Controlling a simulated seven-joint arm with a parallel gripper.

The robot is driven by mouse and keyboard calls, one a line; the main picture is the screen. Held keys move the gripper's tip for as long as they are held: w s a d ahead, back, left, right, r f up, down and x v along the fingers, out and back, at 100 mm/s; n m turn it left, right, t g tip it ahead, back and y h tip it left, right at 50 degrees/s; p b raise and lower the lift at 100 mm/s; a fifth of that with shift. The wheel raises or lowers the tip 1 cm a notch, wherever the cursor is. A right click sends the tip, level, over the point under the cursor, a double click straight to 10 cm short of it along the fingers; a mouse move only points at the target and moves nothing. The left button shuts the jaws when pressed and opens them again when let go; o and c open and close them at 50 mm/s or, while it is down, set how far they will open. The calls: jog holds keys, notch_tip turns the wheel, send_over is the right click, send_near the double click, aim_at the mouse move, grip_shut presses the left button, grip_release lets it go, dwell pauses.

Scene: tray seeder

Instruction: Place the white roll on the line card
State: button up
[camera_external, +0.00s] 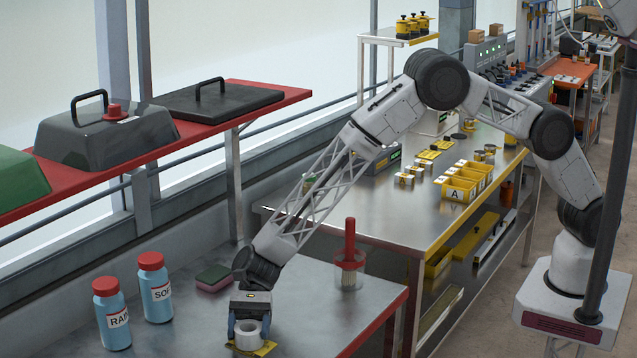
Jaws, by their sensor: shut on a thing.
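The white roll (247,336) stands upright at the front of the near metal table. My gripper (249,322) points down over it and is shut on it, with the fingers at its sides. The yellow line card (266,348) lies flat on the table under the roll. Its edges show at the right and left of the roll's foot. The roll's foot looks at or just above the card; I cannot tell whether it touches.
Two blue bottles with red caps (112,315) (155,288) stand left of my gripper. A sponge (214,278) lies behind it. A clear jar with a red-handled brush (349,268) stands to the right. The table (318,318) is bare right of the card.

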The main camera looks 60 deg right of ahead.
jog(key=shift+f, duration=0.1)
jog(key=o, duration=0.9)
jog(key=shift+o, duration=0.2)
jog(key=v, duration=1.2)
jog(key=shift+d+r, duration=0.1)
jog(key=shift+r, duration=0.15)
dwell(0.4)
